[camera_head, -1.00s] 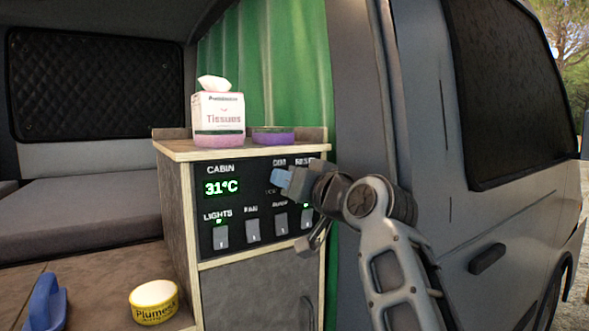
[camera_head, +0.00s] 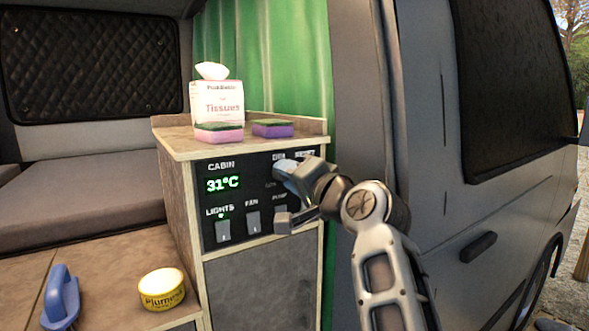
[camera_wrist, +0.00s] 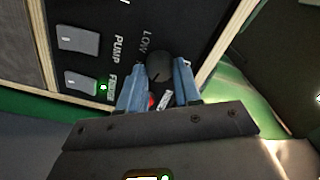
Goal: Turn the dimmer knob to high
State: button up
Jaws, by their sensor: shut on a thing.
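The dimmer knob (camera_wrist: 160,66) is a round black knob on the black control panel (camera_wrist: 120,30). In the wrist view the word LOW is printed beside it. My gripper (camera_wrist: 159,80) has its two blue fingers on either side of the knob and is shut on it. In the head view my gripper (camera_head: 284,169) is at the panel's upper right and hides the knob. The knob's exact pointer direction is too dark to tell.
Rocker switches, such as the lights switch (camera_head: 223,231), sit low on the panel. A red spot (camera_wrist: 151,102) lies close to the fingers. A tissue box (camera_head: 217,103) and sponges (camera_head: 272,129) stand on the cabinet top. A yellow tin (camera_head: 162,290) and a blue-handled object (camera_head: 60,296) lie lower left.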

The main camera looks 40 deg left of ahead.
jog(key=shift+s+r, duration=0.1)
jog(key=shift+r, duration=0.1)
dwell(0.3)
jog(key=o, duration=1)
jog(key=shift+o, duration=0.2)
jog(key=shift+f, duration=0.1)
jog(key=shift+d, duration=0.1)
jog(key=b+v, duration=0.1)
jog(key=v, duration=0.6)
jog(key=shift+s+d+b, duration=0.2)
jog(key=shift+d+b, duration=0.15)
